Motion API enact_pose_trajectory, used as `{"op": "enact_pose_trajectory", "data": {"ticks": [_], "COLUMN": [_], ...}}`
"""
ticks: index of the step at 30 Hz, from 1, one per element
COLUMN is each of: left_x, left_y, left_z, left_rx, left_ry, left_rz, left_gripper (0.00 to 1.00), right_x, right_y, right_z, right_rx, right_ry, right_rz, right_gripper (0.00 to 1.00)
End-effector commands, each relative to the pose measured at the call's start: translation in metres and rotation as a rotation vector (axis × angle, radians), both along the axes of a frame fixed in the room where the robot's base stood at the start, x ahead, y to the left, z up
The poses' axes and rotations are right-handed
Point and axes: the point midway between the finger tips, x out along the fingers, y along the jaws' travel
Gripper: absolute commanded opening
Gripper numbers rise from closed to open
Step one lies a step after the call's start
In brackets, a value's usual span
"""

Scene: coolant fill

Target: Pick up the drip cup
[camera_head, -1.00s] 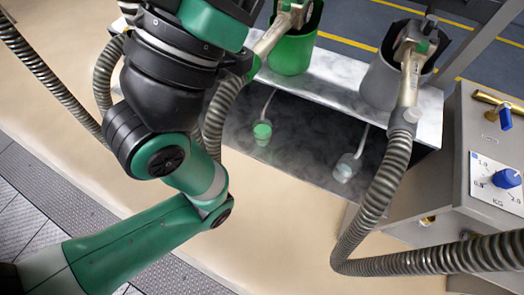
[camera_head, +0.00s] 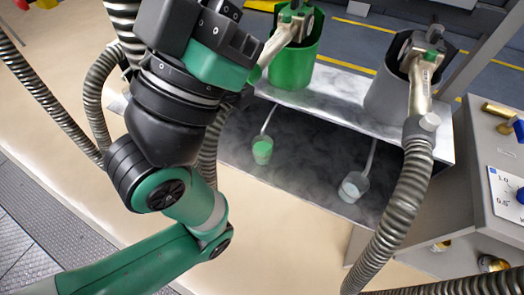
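Two small cups on thin stems show inside the dark, hazy recess. One is a cup with green liquid (camera_head: 262,151) on the left, the other a cup with pale liquid (camera_head: 352,187) on the right. I cannot tell which thing is the drip cup. My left arm comes in from the left and bends up to its dark wrist and gripper body (camera_head: 213,32), left of the green holder. Its fingertips cannot be made out, so its opening is unclear. No grasped object shows. My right gripper is not in view.
A green holder (camera_head: 293,68) and a grey holder (camera_head: 386,92) stand on a metal shelf (camera_head: 343,98), each with a hose nozzle in it. A ribbed hose (camera_head: 402,205) hangs in front at the right. A control box (camera_head: 502,190) with a blue knob stands at the far right.

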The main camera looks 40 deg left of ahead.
Motion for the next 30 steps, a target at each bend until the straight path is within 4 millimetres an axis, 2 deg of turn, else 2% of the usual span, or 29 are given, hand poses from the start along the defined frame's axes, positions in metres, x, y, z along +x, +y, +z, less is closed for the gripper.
{"op": "enact_pose_trajectory", "data": {"ticks": [13, 14, 30], "left_x": [0.0001, 0.0001, 0.0001], "left_y": [0.0, 0.0, 0.0], "left_z": [-0.0002, -0.0002, -0.0001], "left_rx": [0.0, 0.0, 0.0], "left_ry": [0.0, 0.0, 0.0], "left_rz": [0.0, 0.0, 0.0], "left_gripper": [0.0, 0.04, 1.0], "right_x": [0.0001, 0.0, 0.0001], "right_y": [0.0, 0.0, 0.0], "right_z": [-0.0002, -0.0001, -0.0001], "right_rx": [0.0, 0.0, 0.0], "right_ry": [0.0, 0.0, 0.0], "right_rz": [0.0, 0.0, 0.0], "right_gripper": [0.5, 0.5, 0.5]}}
